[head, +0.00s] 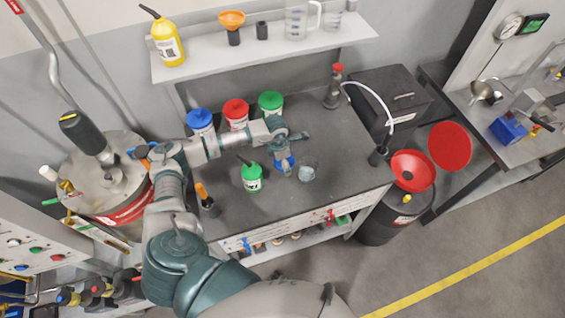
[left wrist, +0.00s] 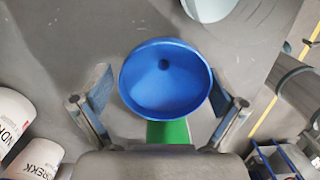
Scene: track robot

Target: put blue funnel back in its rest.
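The blue funnel (head: 285,165) is on the dark workbench, just below my left gripper (head: 288,149) in the head view. In the left wrist view its round mouth (left wrist: 165,80) faces the camera, between the two spread fingers of my left gripper (left wrist: 162,92). The left finger stands clear of the rim; the right is close to it, and contact is unclear. The funnel's spout and support are hidden. On the shelf an empty-looking black holder (head: 262,31) stands beside an orange funnel (head: 231,19) in a similar black holder. My right gripper is not in view.
A green bottle (head: 251,178) stands left of the funnel and a beaker (head: 307,171) right of it. Tubs with blue, red and green (head: 271,102) lids stand behind. The shelf (head: 205,50) also holds a yellow bottle (head: 166,42) and a clear jug (head: 298,22).

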